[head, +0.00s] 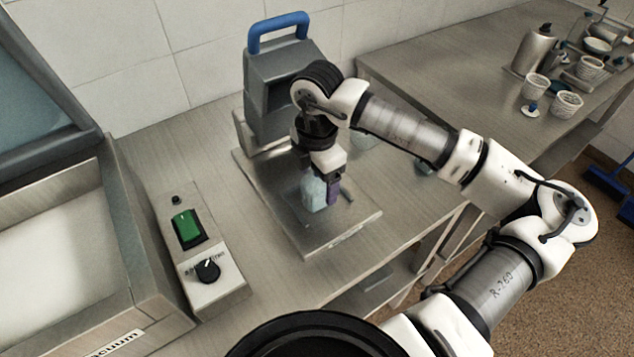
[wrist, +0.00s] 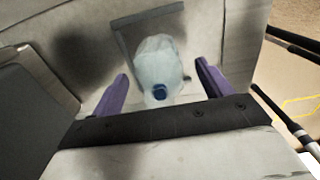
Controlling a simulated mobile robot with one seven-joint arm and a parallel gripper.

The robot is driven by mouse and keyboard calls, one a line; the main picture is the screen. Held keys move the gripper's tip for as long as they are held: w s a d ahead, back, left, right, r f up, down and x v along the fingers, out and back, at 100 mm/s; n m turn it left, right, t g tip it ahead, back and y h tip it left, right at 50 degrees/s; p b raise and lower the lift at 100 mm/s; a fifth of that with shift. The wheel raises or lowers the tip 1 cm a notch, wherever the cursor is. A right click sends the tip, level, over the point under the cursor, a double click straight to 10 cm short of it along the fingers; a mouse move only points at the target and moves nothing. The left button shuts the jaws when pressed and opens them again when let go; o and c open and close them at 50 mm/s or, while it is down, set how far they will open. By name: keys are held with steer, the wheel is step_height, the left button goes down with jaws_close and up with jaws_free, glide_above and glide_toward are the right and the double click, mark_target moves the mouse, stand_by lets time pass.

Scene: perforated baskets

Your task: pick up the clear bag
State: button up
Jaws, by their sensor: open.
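The clear bag (wrist: 158,62) is pale and translucent, with a blue round cap or spout facing the camera in the wrist view. It rests on a metal plate (head: 350,226) on the steel counter. In the head view the bag (head: 313,192) shows just left of my gripper's purple finger. My gripper (wrist: 160,88) is open, with one purple finger on each side of the bag's lower part. It points down over the plate in the head view (head: 329,188). I cannot tell whether the fingers touch the bag.
A grey machine with a blue handle (head: 278,30) stands right behind the plate. A control panel with a green switch (head: 188,228) and a steel basin are at left. Perforated baskets (head: 567,103) and a metal bottle (head: 533,50) stand on the far right counter.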

steer(key=shift+f, duration=0.55)
steer(key=c, duration=1.3)
steer(key=shift+o, duration=0.2)
steer(key=shift+w+r, duration=0.1)
steer(key=shift+r, duration=0.1)
